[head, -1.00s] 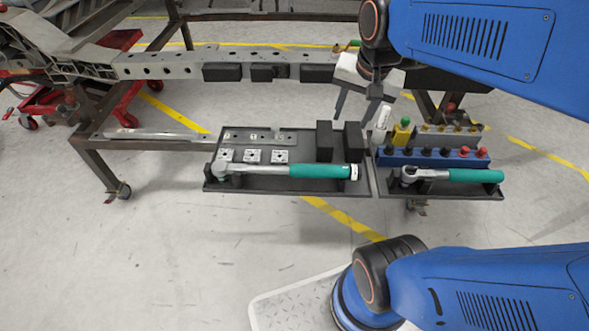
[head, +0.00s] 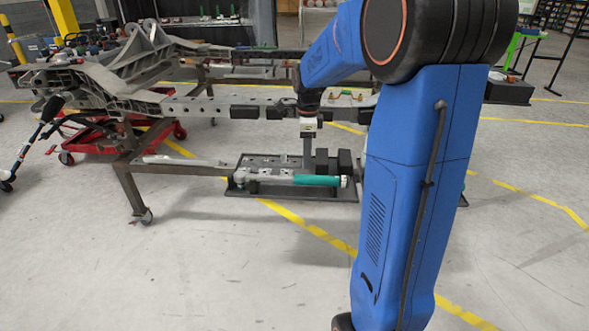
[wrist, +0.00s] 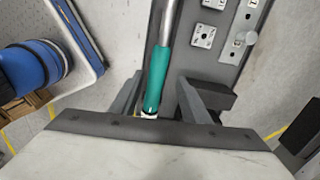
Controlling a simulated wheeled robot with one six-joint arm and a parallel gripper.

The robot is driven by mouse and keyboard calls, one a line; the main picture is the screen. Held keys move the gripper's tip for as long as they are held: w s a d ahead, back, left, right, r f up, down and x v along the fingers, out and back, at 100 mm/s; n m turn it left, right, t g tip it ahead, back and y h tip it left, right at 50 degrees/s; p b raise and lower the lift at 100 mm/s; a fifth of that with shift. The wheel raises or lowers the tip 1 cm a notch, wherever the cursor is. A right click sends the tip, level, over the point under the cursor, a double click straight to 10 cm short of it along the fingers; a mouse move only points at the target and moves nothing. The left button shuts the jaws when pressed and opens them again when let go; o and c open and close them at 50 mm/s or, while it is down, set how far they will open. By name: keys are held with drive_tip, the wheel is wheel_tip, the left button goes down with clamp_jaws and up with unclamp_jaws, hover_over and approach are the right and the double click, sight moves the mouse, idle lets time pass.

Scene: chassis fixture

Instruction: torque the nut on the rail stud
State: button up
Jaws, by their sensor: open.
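A torque wrench with a teal handle (head: 317,181) lies across the front of a dark tray (head: 290,196). In the wrist view its handle (wrist: 157,80) runs between the two fingers of my gripper (wrist: 158,88). My gripper (head: 308,152) is open, pointing down above the tray near the handle end. No grip on the handle shows; the exact height gap cannot be told. The grey chassis rail (head: 190,105) with holes runs behind the tray. The stud and its nut are too small to make out.
Black blocks (head: 334,161) stand on the tray behind the handle, close to my gripper. Small square plates (wrist: 203,36) lie beside the wrench. A red cart (head: 90,148) is under the chassis at left. My arm hides the right tray. The front floor is clear.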

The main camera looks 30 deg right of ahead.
sight(304, 179)
drive_tip(key=shift+w+a+f+m, duration=0.1)
drive_tip(key=shift+a+f+m, duration=0.1)
drive_tip(key=shift+f+m, duration=0.15)
drive_tip(key=shift+f, duration=4.95)
drive_tip(key=shift+c, duration=0.7)
clamp_jaws()
drive_tip(key=shift+r, duration=0.2)
